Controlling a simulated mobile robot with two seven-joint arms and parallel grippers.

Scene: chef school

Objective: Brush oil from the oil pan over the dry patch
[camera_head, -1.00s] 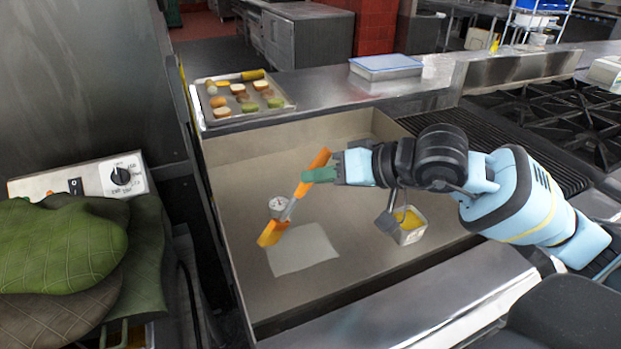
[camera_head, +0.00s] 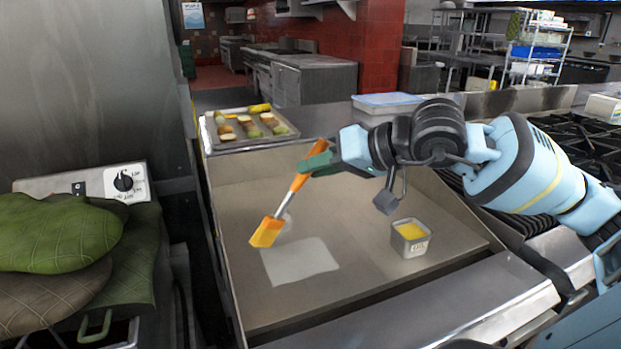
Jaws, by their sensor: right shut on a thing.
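My right gripper (camera_head: 320,162) is shut on the orange handle of a brush (camera_head: 299,183) above the griddle. The brush slants down to the left, and its broad orange head (camera_head: 267,232) shows just beyond the upper left edge of the dry patch. Whether the head touches the griddle I cannot tell. The dry patch (camera_head: 298,265) is a pale, four-sided area on the griddle. The oil pan (camera_head: 411,247), a small metal container with yellow oil, stands on the griddle to the right of the patch. My left gripper is not in view.
The griddle (camera_head: 350,290) has raised walls at its back and left. A tray of food (camera_head: 245,138) and a blue-lidded container (camera_head: 387,102) stand behind it. A pale round thing (camera_head: 288,222) is partly hidden by the brush. Green mitts (camera_head: 55,232) lie at left.

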